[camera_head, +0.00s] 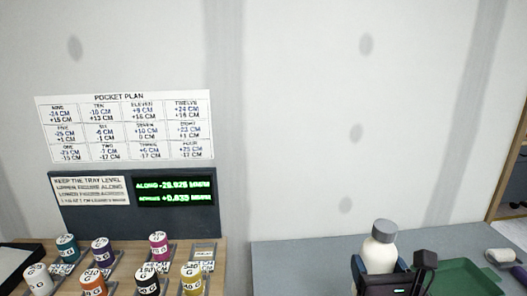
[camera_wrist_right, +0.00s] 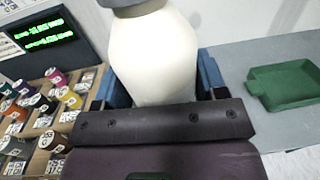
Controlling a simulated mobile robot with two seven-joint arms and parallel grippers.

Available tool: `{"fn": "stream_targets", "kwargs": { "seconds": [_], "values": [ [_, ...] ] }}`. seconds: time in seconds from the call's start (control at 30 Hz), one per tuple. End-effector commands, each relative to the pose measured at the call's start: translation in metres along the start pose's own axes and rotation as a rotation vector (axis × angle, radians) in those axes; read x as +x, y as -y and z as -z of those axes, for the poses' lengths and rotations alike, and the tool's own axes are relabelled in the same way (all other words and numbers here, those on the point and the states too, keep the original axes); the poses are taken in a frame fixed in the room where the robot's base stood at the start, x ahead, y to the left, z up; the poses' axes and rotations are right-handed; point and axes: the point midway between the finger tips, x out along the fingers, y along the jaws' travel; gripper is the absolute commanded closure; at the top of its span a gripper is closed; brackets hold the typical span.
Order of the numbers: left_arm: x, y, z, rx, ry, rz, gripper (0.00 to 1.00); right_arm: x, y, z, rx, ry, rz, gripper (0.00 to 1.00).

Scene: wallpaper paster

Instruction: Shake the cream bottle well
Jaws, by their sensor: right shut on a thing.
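The cream bottle (camera_head: 380,250) is a cream-white bottle with a grey cap, upright at the lower right of the head view. My right gripper (camera_head: 380,272) is shut on its lower body, with a finger on each side. In the right wrist view the bottle (camera_wrist_right: 152,55) fills the middle, between the blue fingers of the right gripper (camera_wrist_right: 155,90). Its cap is cut off at the top and its base is hidden behind the gripper. I cannot tell whether the base touches the grey table (camera_head: 290,262). My left gripper is not in view.
A green tray (camera_head: 468,280) lies to the right of the gripper. Several labelled weights, such as a magenta one (camera_head: 158,245), stand on a wooden board at the left. A dark display panel (camera_head: 135,205) stands behind them. The grey table left of the bottle is clear.

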Motion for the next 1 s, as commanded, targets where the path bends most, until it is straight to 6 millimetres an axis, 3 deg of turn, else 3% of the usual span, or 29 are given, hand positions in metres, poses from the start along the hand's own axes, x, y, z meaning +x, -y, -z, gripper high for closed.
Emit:
{"fn": "stream_targets", "kwargs": {
  "seconds": [0.03,0.1,0.2,0.27,0.4,0.47,0.53,0.6,0.7,1.0],
  "values": [
    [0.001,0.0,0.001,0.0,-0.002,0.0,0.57,-0.002,0.0,0.031,0.006,-0.025,0.007,0.78],
    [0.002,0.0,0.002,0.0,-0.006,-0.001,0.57,-0.003,0.0,0.069,0.007,-0.027,0.01,0.78],
    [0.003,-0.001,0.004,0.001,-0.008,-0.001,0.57,-0.002,0.0,0.095,0.005,-0.014,0.006,0.78],
    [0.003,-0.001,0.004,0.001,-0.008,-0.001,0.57,-0.001,0.0,0.085,0.001,-0.001,0.001,0.78],
    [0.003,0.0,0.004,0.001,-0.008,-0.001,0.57,0.0,-0.001,0.013,-0.004,0.009,-0.006,0.78],
    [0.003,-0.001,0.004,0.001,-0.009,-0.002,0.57,0.0,0.0,-0.002,-0.001,0.001,-0.002,0.78],
    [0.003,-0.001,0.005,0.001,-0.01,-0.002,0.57,-0.001,0.0,0.009,0.003,-0.015,0.004,0.78],
    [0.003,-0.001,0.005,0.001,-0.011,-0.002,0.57,-0.002,0.001,0.049,0.005,-0.028,0.01,0.78],
    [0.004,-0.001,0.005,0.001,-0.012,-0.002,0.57,-0.002,0.0,0.09,0.006,-0.021,0.008,0.78],
    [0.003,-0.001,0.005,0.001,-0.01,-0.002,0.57,-0.001,0.0,0.092,0.002,-0.008,0.002,0.78]
  ]
}}
